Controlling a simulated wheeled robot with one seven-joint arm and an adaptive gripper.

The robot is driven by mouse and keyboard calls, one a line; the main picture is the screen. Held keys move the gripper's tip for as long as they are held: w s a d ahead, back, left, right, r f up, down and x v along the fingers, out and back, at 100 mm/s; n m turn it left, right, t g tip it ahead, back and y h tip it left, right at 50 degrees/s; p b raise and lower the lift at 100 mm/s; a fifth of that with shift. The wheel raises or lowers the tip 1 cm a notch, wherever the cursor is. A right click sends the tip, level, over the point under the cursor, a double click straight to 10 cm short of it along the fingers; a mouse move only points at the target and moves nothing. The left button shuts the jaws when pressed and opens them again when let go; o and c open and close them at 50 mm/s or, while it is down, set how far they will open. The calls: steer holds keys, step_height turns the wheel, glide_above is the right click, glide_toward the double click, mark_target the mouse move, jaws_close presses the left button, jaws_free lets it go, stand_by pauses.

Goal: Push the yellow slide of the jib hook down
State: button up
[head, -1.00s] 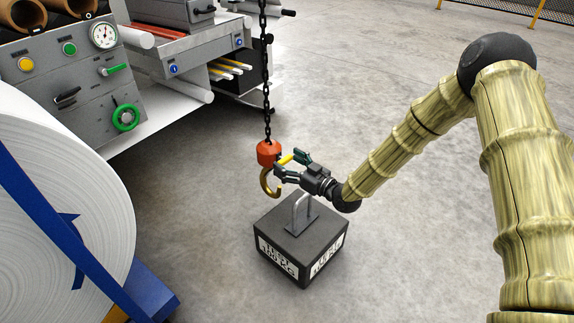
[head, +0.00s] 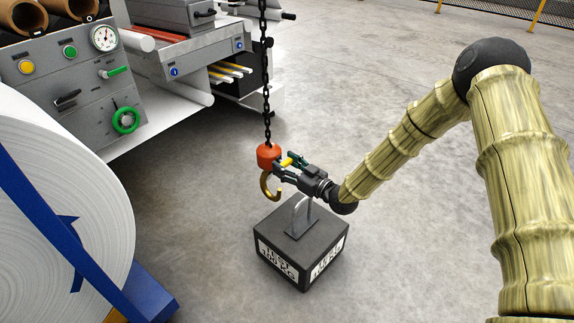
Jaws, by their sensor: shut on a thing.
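The orange hook block (head: 268,154) hangs on a dark chain, with a brass-coloured hook (head: 265,186) curving below it. The small yellow slide (head: 287,161) sticks out at the right side of the block. My gripper (head: 284,165) reaches in from the right and is shut on the yellow slide, its fingertips close against the right side of the block and hook. The fingers hide part of the slide and the hook's upper shank.
A black test weight (head: 302,241) with a grey metal handle (head: 301,215) stands on the floor below the hook. A large white roll (head: 75,205) and a grey machine panel (head: 70,75) stand at left. Open floor lies beyond and to the right.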

steer(key=shift+s+f, duration=0.1)
steer(key=shift+f, duration=1.4)
steer(key=o, duration=1.5)
steer(key=shift+f, duration=0.1)
steer(key=v, duration=1.2)
